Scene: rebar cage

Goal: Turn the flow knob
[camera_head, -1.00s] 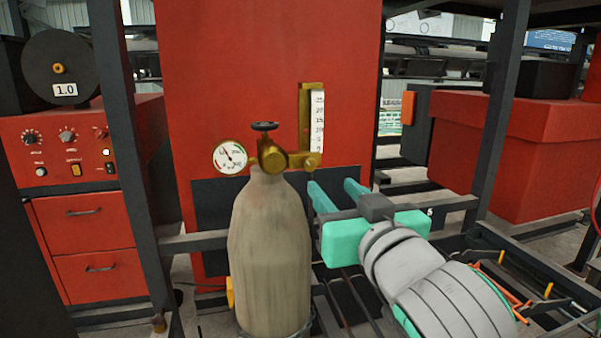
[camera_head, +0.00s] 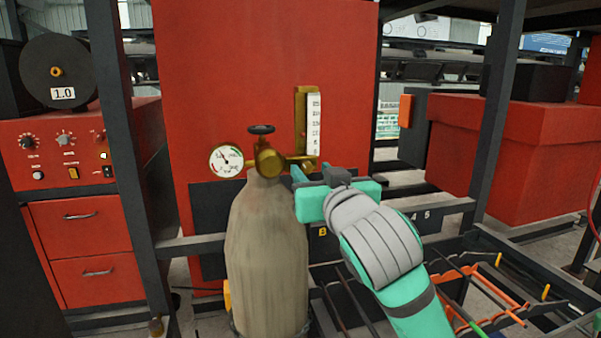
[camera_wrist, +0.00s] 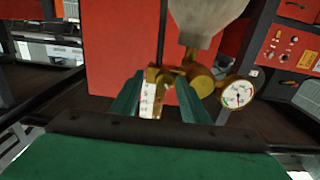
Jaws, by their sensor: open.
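The brass flow knob (camera_head: 311,164) sits at the foot of the flow meter (camera_head: 313,122), right of the regulator on the tan gas cylinder (camera_head: 266,250). My gripper (camera_head: 312,176) is open, its green fingers just below and in front of the knob; the head view does not show clear contact. In the wrist view, which is upside down, my open gripper (camera_wrist: 158,92) has the flow meter's white scale (camera_wrist: 149,100) and brass fittings (camera_wrist: 165,76) showing between its fingers. Nothing is held.
A round pressure gauge (camera_head: 226,160) and a black valve handwheel (camera_head: 261,129) are close left of the flow meter. A red panel (camera_head: 230,70) stands behind. A dark frame post (camera_head: 489,110) and a red box (camera_head: 465,155) are at right, with rebar below.

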